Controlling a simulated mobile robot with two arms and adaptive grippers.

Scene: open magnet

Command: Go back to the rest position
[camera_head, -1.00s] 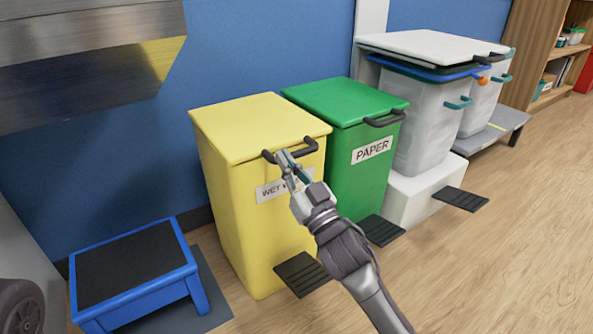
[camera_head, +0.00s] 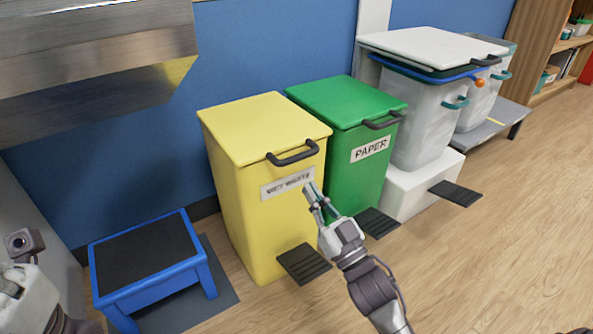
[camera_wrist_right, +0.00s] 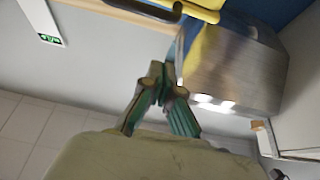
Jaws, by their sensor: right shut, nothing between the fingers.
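My right gripper (camera_head: 314,195) is shut and empty. In the head view it is in front of the yellow bin (camera_head: 240,205), at the lower right of its "WET WASTE" label and below its dark handle (camera_head: 292,154), apart from the handle. In the right wrist view, the tips of the right gripper (camera_wrist_right: 158,72) come together with nothing between them. A yellow edge and a dark handle (camera_wrist_right: 145,10) show at the top of that view. Part of my left arm shows at the lower left of the head view; its fingers cannot be made out.
The green "PAPER" bin (camera_head: 345,100) stands right of the yellow one, lid shut. Foot pedals (camera_head: 303,263) stick out in front. A blue step stool (camera_head: 150,262) is at left, below a metal hood (camera_head: 90,60). White bins (camera_head: 425,120) stand farther right. The wooden floor at right is clear.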

